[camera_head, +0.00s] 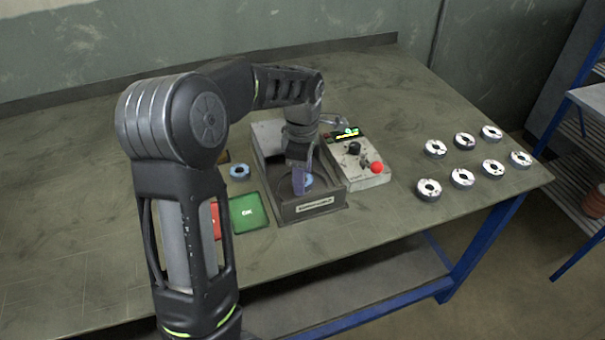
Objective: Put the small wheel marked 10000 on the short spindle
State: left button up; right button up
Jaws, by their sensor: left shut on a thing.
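My left gripper (299,183) reaches down into the open grey box, its fingers shut on a small blue-rimmed wheel (309,181). The wheel shows low in the front part of the box, partly behind the fingers. I cannot read any marking on it. The short spindle cannot be made out; my gripper and the box walls hide much of the inside. I cannot tell whether the wheel is around a spindle. My right gripper is not in view.
The grey box (314,207) has raised walls. A control box (358,172) with a red knob stands right of it. Several pale wheels (429,189) lie at right, with bare bench between.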

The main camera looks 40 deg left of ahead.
pick_arm(q)
jog(key=shift+f, duration=0.1)
jog(key=o, duration=1.7)
jog(key=shift+o, duration=0.2)
notch_tip(320, 180, up, 8)
jog(key=p, duration=0.6)
jog(key=shift+f, duration=0.15)
jog(key=shift+f, duration=0.1)
